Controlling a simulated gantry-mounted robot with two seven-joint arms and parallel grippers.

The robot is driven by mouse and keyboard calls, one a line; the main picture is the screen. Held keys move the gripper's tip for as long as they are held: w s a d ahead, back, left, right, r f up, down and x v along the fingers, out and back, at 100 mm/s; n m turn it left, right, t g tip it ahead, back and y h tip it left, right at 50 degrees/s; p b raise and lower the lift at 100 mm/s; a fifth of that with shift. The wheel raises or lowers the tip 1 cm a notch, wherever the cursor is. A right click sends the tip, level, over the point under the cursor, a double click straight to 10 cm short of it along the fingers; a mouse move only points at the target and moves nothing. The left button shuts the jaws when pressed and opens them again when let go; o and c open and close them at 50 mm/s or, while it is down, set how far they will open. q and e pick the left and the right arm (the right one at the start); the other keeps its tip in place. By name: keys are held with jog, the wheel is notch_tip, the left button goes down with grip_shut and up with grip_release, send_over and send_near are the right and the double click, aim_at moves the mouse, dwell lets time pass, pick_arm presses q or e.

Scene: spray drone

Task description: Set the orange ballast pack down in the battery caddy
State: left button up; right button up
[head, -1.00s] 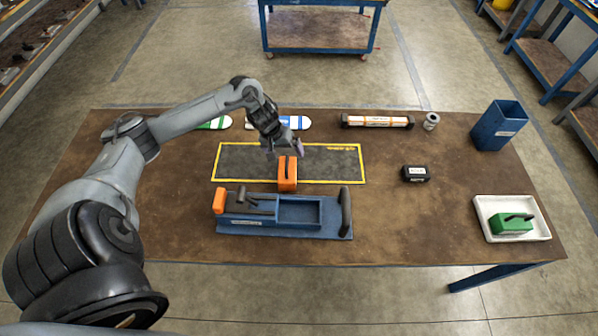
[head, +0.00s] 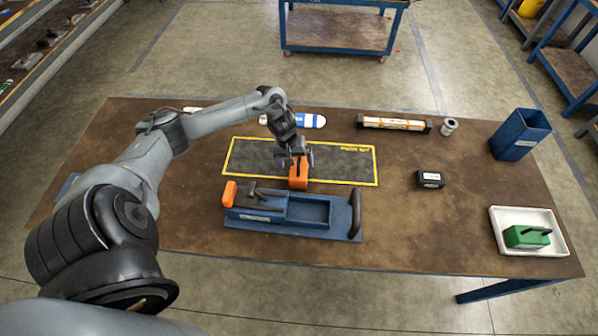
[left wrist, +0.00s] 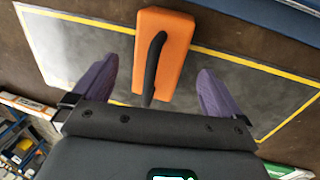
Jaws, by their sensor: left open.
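The orange ballast pack (head: 299,180) stands at the front edge of the yellow-bordered grey mat, just behind the blue battery caddy (head: 340,232). It has a black handle on top, clear in the left wrist view, where the orange pack (left wrist: 172,45) lies between the fingers. My left gripper (head: 294,159) is open above the pack, with purple-padded fingers on either side of the handle and apart from it. The caddy's right-hand compartment looks empty; a black handle stands at its right end and an orange block at its left. My right gripper is not in view.
A small black box (head: 430,179) sits right of the mat (head: 345,168). A white tray (head: 497,230) holds a green pack (head: 526,237). A blue bin (head: 519,135), a can (head: 449,126) and a long orange-white pack (head: 394,124) stand toward the back right.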

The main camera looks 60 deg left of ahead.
pick_arm(q)
jog(key=shift+w+d+f, duration=0.1)
jog(key=shift+w+f, duration=0.05)
jog(key=shift+f, duration=0.5)
jog(key=shift+w+d+f, duration=0.1)
jog(key=shift+f, duration=0.55)
jog(key=c, duration=1.6)
jog(key=shift+c, duration=0.9)
jog(key=shift+r, duration=0.25)
